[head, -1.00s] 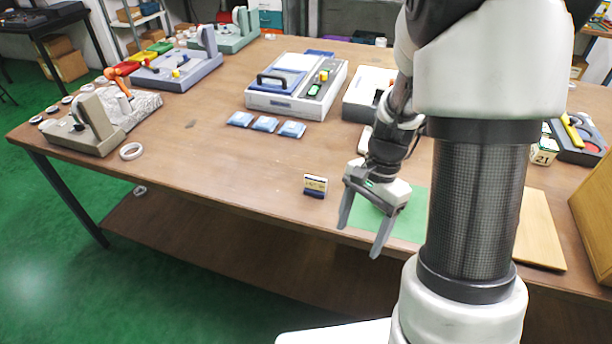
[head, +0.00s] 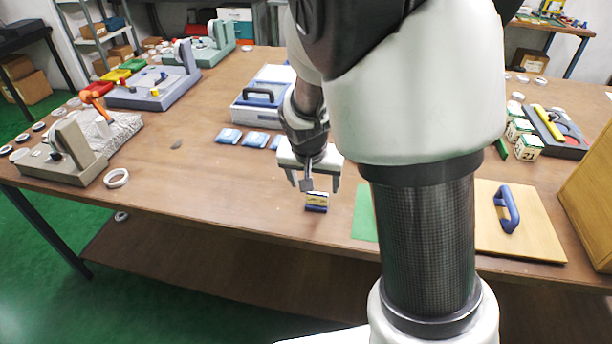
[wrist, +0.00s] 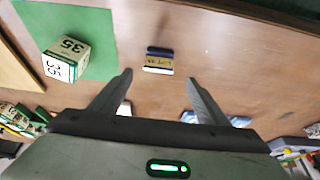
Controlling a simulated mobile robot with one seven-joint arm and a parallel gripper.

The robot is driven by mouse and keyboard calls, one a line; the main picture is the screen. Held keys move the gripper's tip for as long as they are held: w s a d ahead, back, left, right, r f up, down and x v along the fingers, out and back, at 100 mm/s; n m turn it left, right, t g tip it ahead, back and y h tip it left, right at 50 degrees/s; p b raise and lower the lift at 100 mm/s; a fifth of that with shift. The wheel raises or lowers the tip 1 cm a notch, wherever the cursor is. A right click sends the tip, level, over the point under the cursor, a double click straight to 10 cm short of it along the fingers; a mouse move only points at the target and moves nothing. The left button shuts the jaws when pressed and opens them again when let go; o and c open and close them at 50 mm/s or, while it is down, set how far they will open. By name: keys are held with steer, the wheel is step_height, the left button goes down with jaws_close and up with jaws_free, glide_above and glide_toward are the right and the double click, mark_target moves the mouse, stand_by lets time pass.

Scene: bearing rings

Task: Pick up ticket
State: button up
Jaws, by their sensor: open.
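The ticket (head: 317,199) is a small card with a pale, printed face, standing in a dark blue holder (head: 316,208) near the front edge of the wooden table. It also shows in the wrist view (wrist: 158,62), ahead of the fingertips and roughly midway between them. My gripper (head: 320,187) is open and empty. It hangs just above and behind the ticket in the head view. In the wrist view the two fingers (wrist: 158,82) are spread wide, with bare table between them and the card, and they do not touch it.
A green mat (head: 364,214) lies right of the ticket, with a numbered cube (wrist: 66,58) on it in the wrist view. Blue packets (head: 229,136) lie behind. A wooden board (head: 530,232) with a blue handle is at right. The table left of the ticket is clear.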

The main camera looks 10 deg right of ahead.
mark_target(317, 194)
steer(key=x, duration=0.3)
steer(key=b+x, duration=0.1)
steer(key=x, duration=0.4)
steer(key=shift+d+f, duration=0.1)
steer(key=shift+d, duration=0.05)
steer(key=c, duration=1.2)
step_height(317, 194, up, 10)
steer(key=shift+s+r+p, duration=0.1)
steer(key=shift+p, duration=0.65)
steer(key=s+r+n+p, duration=0.1)
steer(key=s+r+p, duration=0.1)
steer(key=p, duration=0.2)
steer(key=s+r+n+y+p, duration=0.1)
steer(key=s+r+n+p, duration=0.1)
steer(key=p, duration=0.3)
steer(key=s+r+n+p, duration=0.1)
steer(key=s+r+p, duration=0.2)
steer(key=p, duration=0.2)
steer(key=shift+s+r+y, duration=0.15)
steer(key=shift+s+y, duration=0.25)
